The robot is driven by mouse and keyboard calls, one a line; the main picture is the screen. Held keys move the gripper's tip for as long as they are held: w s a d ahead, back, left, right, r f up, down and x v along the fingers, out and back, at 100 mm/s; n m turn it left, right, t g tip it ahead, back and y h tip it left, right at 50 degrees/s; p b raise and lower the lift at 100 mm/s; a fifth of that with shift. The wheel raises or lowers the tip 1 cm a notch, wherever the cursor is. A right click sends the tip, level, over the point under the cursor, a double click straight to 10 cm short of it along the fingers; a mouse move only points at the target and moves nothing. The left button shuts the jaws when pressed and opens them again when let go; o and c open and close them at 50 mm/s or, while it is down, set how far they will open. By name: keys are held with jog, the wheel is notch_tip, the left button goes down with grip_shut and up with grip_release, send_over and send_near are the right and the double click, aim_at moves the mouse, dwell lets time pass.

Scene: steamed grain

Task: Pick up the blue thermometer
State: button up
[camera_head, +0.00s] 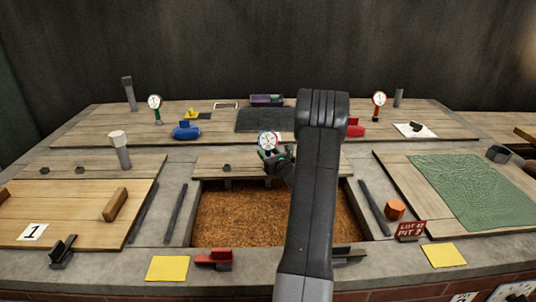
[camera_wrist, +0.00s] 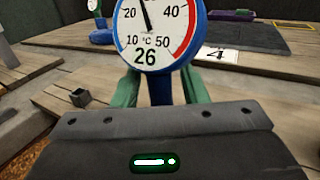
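The blue thermometer (camera_head: 268,140) has a round white dial with a blue rim and stands near the back edge of the grain pit in the head view. In the wrist view the thermometer (camera_wrist: 150,40) fills the top middle; its dial shows 26, and the dial's top is cut off. My gripper (camera_head: 276,158) is at its stem. In the wrist view the green fingers of my gripper (camera_wrist: 160,88) stand on either side of the blue stem, with a visible gap on each side. The fingertips are hidden behind the dial. The stem's lower end is hidden by my gripper's body.
The pit of brown grain (camera_head: 240,217) lies in front. A green-stemmed thermometer (camera_head: 155,102) and a red one (camera_head: 379,99) stand on the back boards. A blue object (camera_head: 186,131) lies at the back left. A card marked 4 (camera_wrist: 217,55) lies behind the thermometer.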

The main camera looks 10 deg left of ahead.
grip_shut()
jog(key=shift+r, duration=0.1)
notch_tip(320, 180, up, 28)
jog(key=p, duration=0.5)
jog(key=shift+p, duration=0.3)
